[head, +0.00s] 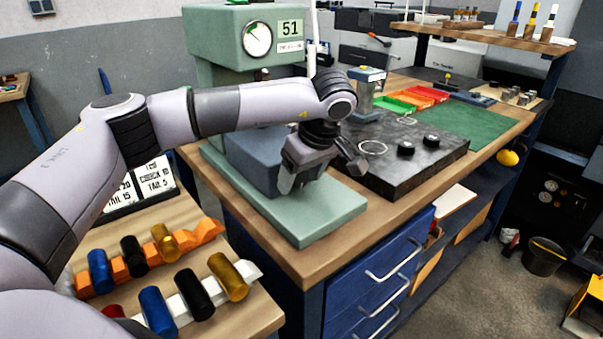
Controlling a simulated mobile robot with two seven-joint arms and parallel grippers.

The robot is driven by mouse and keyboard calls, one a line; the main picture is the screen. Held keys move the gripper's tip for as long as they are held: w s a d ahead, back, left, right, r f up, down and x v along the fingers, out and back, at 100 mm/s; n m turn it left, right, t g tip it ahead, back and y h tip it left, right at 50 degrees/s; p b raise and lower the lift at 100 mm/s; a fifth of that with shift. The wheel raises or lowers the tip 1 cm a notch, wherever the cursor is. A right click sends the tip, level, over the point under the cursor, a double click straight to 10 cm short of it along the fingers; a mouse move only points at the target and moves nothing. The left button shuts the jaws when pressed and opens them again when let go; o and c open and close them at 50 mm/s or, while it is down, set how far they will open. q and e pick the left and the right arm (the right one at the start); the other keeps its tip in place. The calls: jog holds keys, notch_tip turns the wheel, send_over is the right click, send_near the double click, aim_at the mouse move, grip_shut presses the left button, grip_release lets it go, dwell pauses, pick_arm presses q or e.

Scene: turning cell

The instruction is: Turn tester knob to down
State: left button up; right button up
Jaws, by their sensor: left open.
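The tester is a green bench machine with a head (228,45) carrying a round dial (257,39) and a label reading 51. Its green base (315,212) rests on the wooden bench. My left gripper (322,175) is open, pointing down in front of the tester's lower body (255,160) and above the base. I see nothing between its fingers. I cannot make out the tester knob; my left arm and gripper cover part of the machine. My right gripper is not in view.
A dark plate (390,175) right of the gripper carries two black round pieces and a ring. Behind are colored trays (410,97) and a green mat (465,122). A side table at lower left holds colored cylinders on orange and white racks. Blue drawers (375,275) are below.

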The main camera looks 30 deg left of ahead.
pick_arm(q)
jog(key=c, duration=1)
jog(key=shift+f+t+b, duration=0.25)
jog(key=shift+t+b, duration=0.25)
jog(key=shift+b, duration=0.4)
jog(key=t+b, duration=0.1)
jog(key=b, duration=0.1)
jog(key=t+h+b, duration=0.1)
jog(key=b, duration=0.1)
jog(key=shift+s+a+f+n, duration=0.1)
jog(key=shift+s+f+n, duration=0.05)
jog(key=shift+n, duration=0.15)
jog(key=t+b, duration=0.2)
jog(key=b, duration=0.3)
jog(key=shift+s+n+h, duration=0.1)
jog(key=shift+n+h, duration=0.2)
jog(key=shift+h, duration=0.1)
jog(key=shift+r+t+b, duration=0.2)
jog(key=shift+t+b, duration=0.5)
jog(key=shift+b, duration=0.45)
jog(key=o, duration=0.9)
jog(key=shift+s+r, duration=0.1)
jog(key=shift+c, duration=0.2)
jog(key=shift+o, duration=0.7)
